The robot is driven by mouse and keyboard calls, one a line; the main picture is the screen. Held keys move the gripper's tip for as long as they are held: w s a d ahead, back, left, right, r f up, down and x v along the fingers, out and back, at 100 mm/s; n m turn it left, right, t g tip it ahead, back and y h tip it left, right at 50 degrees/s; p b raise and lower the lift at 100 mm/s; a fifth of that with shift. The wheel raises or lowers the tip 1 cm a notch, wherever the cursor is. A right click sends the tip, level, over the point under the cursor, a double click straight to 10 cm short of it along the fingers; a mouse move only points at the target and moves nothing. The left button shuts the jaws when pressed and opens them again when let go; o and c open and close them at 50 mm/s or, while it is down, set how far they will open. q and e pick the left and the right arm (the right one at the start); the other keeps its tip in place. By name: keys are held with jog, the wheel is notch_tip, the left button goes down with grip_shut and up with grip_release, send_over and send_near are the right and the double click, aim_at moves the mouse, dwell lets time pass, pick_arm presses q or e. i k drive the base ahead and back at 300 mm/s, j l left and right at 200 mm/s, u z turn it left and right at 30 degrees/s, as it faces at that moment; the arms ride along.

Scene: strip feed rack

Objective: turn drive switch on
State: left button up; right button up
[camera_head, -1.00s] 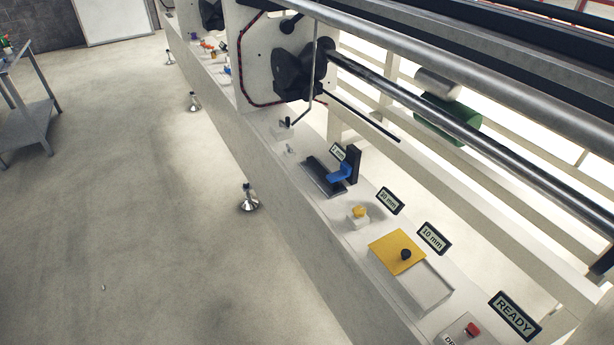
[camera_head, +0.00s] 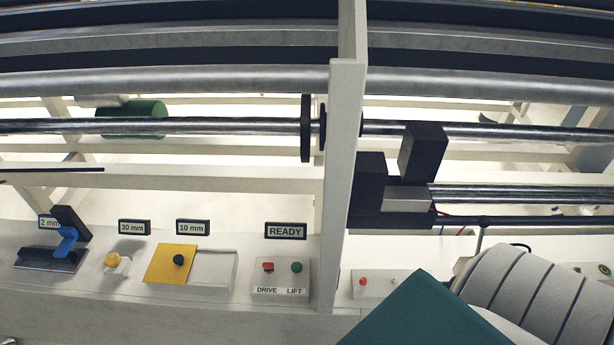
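The drive switch (camera_head: 268,267) is a small red knob above the printed word DRIVE on a pale box (camera_head: 281,281) on the white ledge. A green knob (camera_head: 297,267) above the word LIFT sits to its right on the same box. A black display (camera_head: 286,231) behind the box reads READY. Neither of my grippers shows in the head view.
A white upright post (camera_head: 343,190) stands right of the box. A teal shape (camera_head: 430,312) and a ribbed pale cylinder (camera_head: 535,292) fill the lower right.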

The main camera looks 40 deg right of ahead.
aim_at(267, 266)
jog(key=z, duration=0.85)
jog(key=k+z, duration=0.15)
jog(key=k+j, duration=0.05)
jog(key=k, duration=0.05)
